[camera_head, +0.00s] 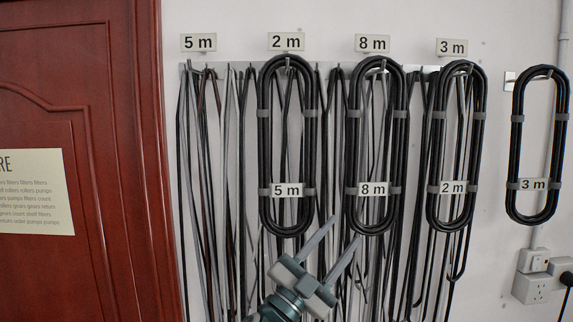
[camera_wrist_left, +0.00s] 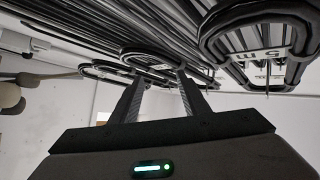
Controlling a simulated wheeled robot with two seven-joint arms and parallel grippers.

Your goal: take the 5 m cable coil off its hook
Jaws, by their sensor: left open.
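The 5 m cable coil (camera_head: 265,150) is a long black loop with grey bands and a white "5 m" tag. It hangs from a hook (camera_head: 288,66) under the wall sign reading "2 m". In the left wrist view, the 5 m coil (camera_wrist_left: 212,36) is at the upper right. My left gripper (camera_head: 343,229) is open and empty, below the coils, with its fingers pointing up and right toward the lower end of the 8 m coil. In the left wrist view its two fingers (camera_wrist_left: 157,84) are apart, to the left of the 5 m coil. My right gripper is not in view.
Beside it hang the 8 m coil (camera_head: 353,150), the 2 m coil (camera_head: 433,150) and, apart at the right, the 3 m coil (camera_head: 516,150). Many loose cables (camera_head: 205,170) hang behind. A red door (camera_head: 100,200) is at left; sockets (camera_head: 531,289) are at lower right.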

